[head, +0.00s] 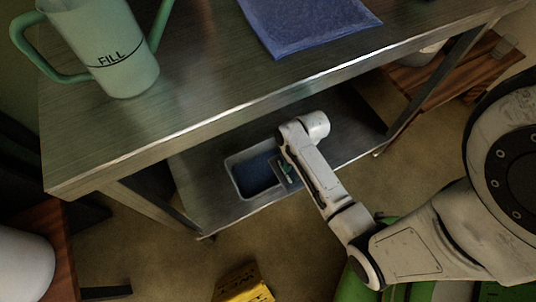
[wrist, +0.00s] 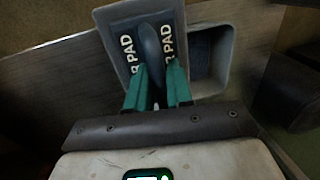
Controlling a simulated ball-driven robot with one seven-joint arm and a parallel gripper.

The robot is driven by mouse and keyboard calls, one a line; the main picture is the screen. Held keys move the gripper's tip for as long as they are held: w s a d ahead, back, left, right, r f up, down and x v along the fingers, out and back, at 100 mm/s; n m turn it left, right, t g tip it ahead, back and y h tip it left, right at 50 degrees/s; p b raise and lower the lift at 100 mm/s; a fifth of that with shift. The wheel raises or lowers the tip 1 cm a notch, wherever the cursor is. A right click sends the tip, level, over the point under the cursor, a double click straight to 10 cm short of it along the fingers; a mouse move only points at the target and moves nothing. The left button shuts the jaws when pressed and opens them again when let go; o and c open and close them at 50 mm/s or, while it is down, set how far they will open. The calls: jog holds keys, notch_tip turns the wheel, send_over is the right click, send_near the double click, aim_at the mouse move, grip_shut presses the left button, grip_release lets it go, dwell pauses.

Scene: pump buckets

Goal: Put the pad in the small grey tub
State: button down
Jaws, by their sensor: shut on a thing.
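The small grey tub (head: 229,176) stands on the lower shelf in the head view, its inside dark blue. It also shows in the wrist view (wrist: 229,45), to the right of the pad. The pad (wrist: 123,38) is a dark flat piece with white "PAD" lettering on both sides of a raised middle grip. My gripper (wrist: 156,78) has green fingers shut on that grip. In the head view my gripper (head: 287,168) is at the tub's right end. The pad overlaps that end of the tub; I cannot tell whether it touches it.
The steel table's upper top (head: 210,95) overhangs the lower shelf (head: 345,125). A yellow sign (head: 243,285) is on the floor. Free shelf lies right of the tub.

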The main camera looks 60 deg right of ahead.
jog(key=shift+w+d+f+b, duration=0.5)
jog(key=shift+w+f+b, duration=0.6)
jog(key=shift+w+f, duration=0.65)
jog(key=shift+w+d+f+b, duration=0.5)
jog(key=shift+w+f+b, duration=0.75)
jog(key=shift+f, duration=0.75)
jog(key=shift+w+d+f+b, duration=0.5)
jog(key=shift+w+f+b, duration=0.45)
jog(key=shift+w+f, duration=0.85)
jog(key=shift+f+b, duration=0.35)
jog(key=shift+f, duration=0.35)
jog(key=c, duration=1)
grip_release()
jog(key=shift+s, duration=0.1)
jog(key=shift+r, duration=0.1)
